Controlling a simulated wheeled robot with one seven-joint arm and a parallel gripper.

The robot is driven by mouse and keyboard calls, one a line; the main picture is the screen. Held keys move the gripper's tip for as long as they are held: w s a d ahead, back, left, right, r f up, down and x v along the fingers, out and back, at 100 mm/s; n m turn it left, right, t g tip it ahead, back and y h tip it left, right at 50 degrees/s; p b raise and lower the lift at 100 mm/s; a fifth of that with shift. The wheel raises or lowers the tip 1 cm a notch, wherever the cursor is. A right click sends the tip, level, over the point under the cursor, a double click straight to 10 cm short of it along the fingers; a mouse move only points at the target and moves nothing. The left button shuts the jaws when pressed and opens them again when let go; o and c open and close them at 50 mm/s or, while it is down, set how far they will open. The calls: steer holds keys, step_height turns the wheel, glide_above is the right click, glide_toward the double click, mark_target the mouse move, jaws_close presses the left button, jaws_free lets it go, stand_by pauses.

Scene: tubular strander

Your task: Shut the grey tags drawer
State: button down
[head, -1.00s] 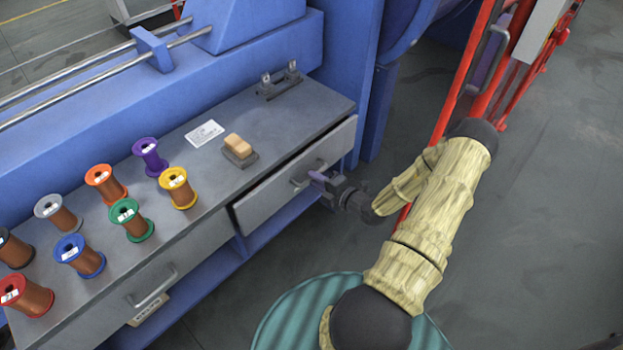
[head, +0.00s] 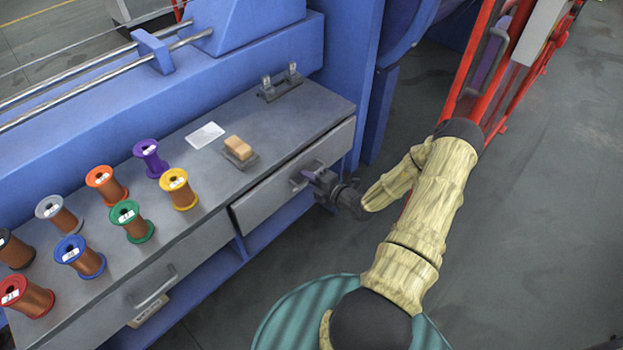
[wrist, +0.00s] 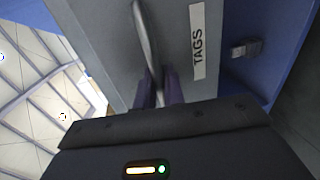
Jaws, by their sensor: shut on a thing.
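The grey tags drawer (head: 285,185) is the right-hand drawer under the bench top. Its front now sits close to the bench face, with a thin dark line along its upper edge; I cannot tell whether it is fully flush. Its bar handle (head: 296,184) is partly hidden by my gripper (head: 314,172). In the wrist view, my gripper (wrist: 159,90) has its two fingers closed on the metal handle (wrist: 147,40). A white label (wrist: 198,42) reading TAGS is on the drawer front beside it.
Several coloured wire spools (head: 125,220) stand on the grey bench top (head: 215,180), with a tan block (head: 238,147) and a white card (head: 205,136). A second drawer handle (head: 152,290) is at the left. A red frame (head: 480,80) stands behind my arm.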

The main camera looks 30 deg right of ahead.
steer(key=shift+r+p+x, duration=0.25)
steer(key=shift+p+x, duration=0.1)
steer(key=shift+x, duration=0.8)
steer(key=shift+w, duration=0.1)
steer(key=c, duration=1.6)
jaws_free()
steer(key=shift+c, duration=0.2)
steer(key=shift+d, duration=0.1)
steer(key=p+v, duration=0.2)
steer(key=v, duration=1.5)
steer(key=shift+s, duration=0.25)
